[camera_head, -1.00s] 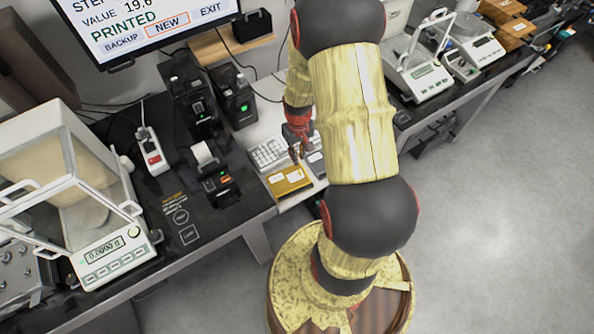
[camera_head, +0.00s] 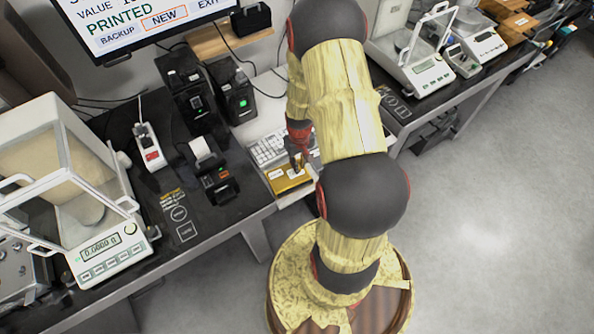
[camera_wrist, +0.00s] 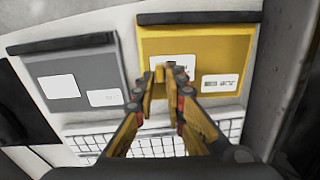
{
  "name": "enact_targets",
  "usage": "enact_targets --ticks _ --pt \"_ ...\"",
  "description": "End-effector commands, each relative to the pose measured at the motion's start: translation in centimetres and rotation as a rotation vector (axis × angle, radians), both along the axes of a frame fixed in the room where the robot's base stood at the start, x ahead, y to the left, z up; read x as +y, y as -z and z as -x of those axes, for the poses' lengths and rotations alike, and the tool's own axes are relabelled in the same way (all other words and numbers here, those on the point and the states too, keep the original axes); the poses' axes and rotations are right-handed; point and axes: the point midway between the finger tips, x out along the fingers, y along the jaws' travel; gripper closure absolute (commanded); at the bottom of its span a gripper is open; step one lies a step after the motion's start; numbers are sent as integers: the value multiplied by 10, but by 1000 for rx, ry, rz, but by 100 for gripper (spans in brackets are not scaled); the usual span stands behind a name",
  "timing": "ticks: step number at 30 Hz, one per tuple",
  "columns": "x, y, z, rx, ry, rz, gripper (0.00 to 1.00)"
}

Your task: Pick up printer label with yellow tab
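The yellow tray (camera_wrist: 215,48) has white labels on it in the wrist view. One white label (camera_wrist: 182,62) lies near its middle, with a small yellow tab (camera_wrist: 159,73) at its left end. Another white label (camera_wrist: 220,83) lies to the right. My gripper (camera_wrist: 165,84) is over the tray's near edge, its fingers apart and the tab showing between the tips. Whether a finger touches the tab I cannot tell. In the head view, my gripper (camera_head: 299,166) is over the yellow tray (camera_head: 288,185) and partly hides it.
A grey tray (camera_wrist: 80,72) with white labels lies left of the yellow one in the wrist view. A label printer (camera_head: 212,172) and a balance (camera_head: 110,258) stand to the left.

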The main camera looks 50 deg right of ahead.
Motion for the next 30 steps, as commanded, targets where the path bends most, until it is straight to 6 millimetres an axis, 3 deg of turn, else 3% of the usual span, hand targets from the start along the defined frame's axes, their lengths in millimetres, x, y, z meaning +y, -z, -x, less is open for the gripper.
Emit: enact_targets --ticks 7,20,26,30 --pt "0 0 0 1 0 0 100" --pt "0 -8 0 0 0 0 100" --pt "0 -36 -1 -2 0 2 100" --pt "21 -63 11 -2 -3 2 100"
